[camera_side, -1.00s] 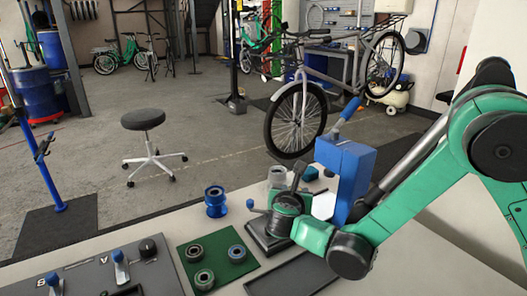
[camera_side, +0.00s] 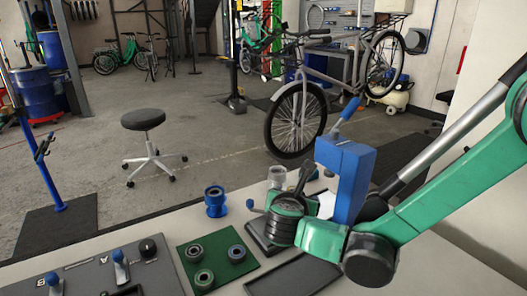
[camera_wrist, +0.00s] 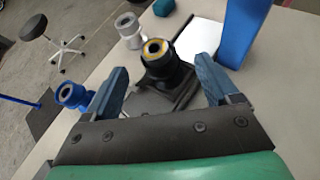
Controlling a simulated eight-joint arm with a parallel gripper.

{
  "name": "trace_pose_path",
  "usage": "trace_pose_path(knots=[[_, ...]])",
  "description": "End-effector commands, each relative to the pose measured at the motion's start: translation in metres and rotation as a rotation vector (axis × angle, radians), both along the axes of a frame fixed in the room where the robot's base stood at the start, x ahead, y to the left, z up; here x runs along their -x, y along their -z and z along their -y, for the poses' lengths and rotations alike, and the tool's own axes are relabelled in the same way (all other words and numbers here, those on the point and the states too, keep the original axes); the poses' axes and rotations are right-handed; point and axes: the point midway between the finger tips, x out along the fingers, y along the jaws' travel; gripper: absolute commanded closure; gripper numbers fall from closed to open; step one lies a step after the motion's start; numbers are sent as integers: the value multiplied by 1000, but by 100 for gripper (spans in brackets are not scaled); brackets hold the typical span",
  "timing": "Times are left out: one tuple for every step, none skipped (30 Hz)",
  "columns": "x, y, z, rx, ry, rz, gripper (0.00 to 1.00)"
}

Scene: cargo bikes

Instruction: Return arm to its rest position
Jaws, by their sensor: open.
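In the wrist view my gripper (camera_wrist: 160,64) is open. Its two blue fingers stand apart on either side of a dark round part (camera_wrist: 166,72) with a yellow ring on top. No contact between the fingers and this part can be made out. The part sits over a dark base plate, which also shows in the side view (camera_side: 256,240). In the side view my green arm comes in from the right, low over the bench beside the blue press (camera_side: 345,170); the fingers cannot be made out clearly there.
A blue spool-like part (camera_side: 215,203) and a grey one (camera_side: 277,177) stand nearby on the bench (camera_side: 180,225). Several rings lie on a green mat (camera_side: 213,266). A control panel (camera_side: 85,275) is at front left. A stool (camera_side: 143,120) and bike (camera_side: 300,110) stand beyond.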

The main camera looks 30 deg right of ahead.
Motion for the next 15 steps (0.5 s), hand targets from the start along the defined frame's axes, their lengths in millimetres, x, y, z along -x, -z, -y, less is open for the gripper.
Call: trace_pose_path(knots=[[2, -4, 8, -83, 41, 24, 19], [5, -6, 12, -151, 76, 43, 19], [8, -8, 19, -255, 129, 75, 19], [11, -10, 24, -338, 176, 100, 19], [15, -12, 28, -427, 227, 128, 19], [21, -14, 34, -547, 301, 170, 19], [26, -16, 37, -635, 361, 201, 19], [31, -18, 40, -724, 421, 234, 19], [38, -20, 44, -841, 507, 278, 19], [44, -21, 47, -928, 574, 312, 19], [49, -23, 49, -1012, 642, 347, 19], [57, -24, 51, -1125, 738, 393, 19], [63, -26, 52, -1208, 812, 428, 19], [68, -27, 53, -1288, 883, 463, 19], [75, -28, 54, -1388, 980, 508, 19]])
